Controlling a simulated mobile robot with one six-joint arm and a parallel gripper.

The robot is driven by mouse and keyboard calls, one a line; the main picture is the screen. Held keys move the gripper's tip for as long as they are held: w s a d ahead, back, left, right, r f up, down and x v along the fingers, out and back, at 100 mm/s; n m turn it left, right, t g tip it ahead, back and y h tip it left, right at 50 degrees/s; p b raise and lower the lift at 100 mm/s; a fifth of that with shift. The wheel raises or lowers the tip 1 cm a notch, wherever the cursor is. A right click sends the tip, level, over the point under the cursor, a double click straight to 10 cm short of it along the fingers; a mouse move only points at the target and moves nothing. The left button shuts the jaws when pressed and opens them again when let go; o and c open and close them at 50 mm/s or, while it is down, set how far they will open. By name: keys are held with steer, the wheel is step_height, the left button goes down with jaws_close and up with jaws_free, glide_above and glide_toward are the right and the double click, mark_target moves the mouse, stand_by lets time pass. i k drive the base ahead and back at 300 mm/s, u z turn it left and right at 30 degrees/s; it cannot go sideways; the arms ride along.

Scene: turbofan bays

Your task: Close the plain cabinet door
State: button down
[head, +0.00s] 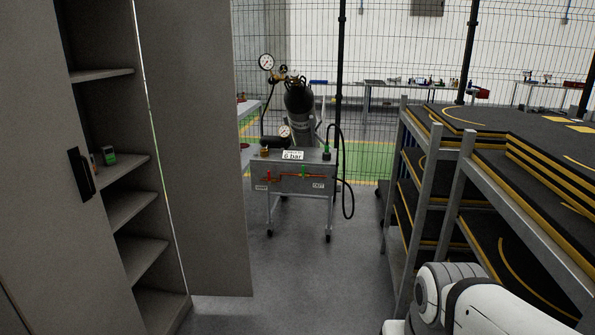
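A tall plain grey cabinet stands at the left of the head view. Its right door (198,150) stands open, a flat panel with no handle visible on the face I see. A thin bright gap runs between this panel and the cabinet's side wall. The left door (35,190) carries a black vertical handle (82,175) near its right edge and appears shut. Between the two doors the shelves (135,210) are exposed. My gripper is out of view; only a white part of my arm shows at the lower right, well away from the doors.
A small dark and green item (109,156) sits on a shelf. A wheeled pressure cart (292,181) marked 6 bar stands beyond the open door. A rack of black, yellow-striped platforms (500,150) fills the right. Grey floor (310,285) between is clear. Mesh fencing stands behind.

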mark_target(187, 46)
steer(key=u, duration=0.6)
steer(key=i, duration=3.05)
steer(key=z, duration=0.6)
